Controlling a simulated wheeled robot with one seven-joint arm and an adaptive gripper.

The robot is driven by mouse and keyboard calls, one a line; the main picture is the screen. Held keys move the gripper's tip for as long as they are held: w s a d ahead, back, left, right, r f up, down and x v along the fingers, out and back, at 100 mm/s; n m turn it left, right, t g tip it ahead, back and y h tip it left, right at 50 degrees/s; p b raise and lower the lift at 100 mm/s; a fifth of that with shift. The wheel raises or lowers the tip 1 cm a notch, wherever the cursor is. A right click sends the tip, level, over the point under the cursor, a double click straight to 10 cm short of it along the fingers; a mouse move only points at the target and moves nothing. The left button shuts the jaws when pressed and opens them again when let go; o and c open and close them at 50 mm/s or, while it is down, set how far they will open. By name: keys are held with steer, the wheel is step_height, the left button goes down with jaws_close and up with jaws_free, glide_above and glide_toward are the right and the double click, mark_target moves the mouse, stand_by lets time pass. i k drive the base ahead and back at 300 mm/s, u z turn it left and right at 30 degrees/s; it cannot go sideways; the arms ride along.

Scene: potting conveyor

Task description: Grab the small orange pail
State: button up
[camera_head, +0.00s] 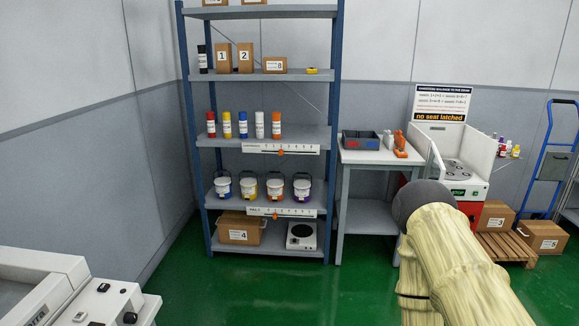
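The small orange pail (274,188) stands upright on the lower-middle board of the shelving rack (331,120). It has a white body with orange at its base and a dark raised handle. It is third from the left in a row of similar pails. A yellow-marked pail (248,187) is on its left and a purple-marked pail (302,189) on its right. A blue-marked pail (222,186) is at the left end. My arm, in a pale yellow cover, rises at the lower right, well right of and nearer than the pails. My gripper does not show.
A scale strip (282,212) with an orange pointer runs along the front of the pails' board. Coloured bottles stand one board above. A box (240,228) and a hotplate (302,236) are below. A side table (366,157) stands right. Green floor before the rack is clear.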

mark_target(275, 187)
steer(key=i, duration=3.05)
steer(key=u, duration=3)
steer(key=i, duration=0.65)
steer(key=z, duration=2.6)
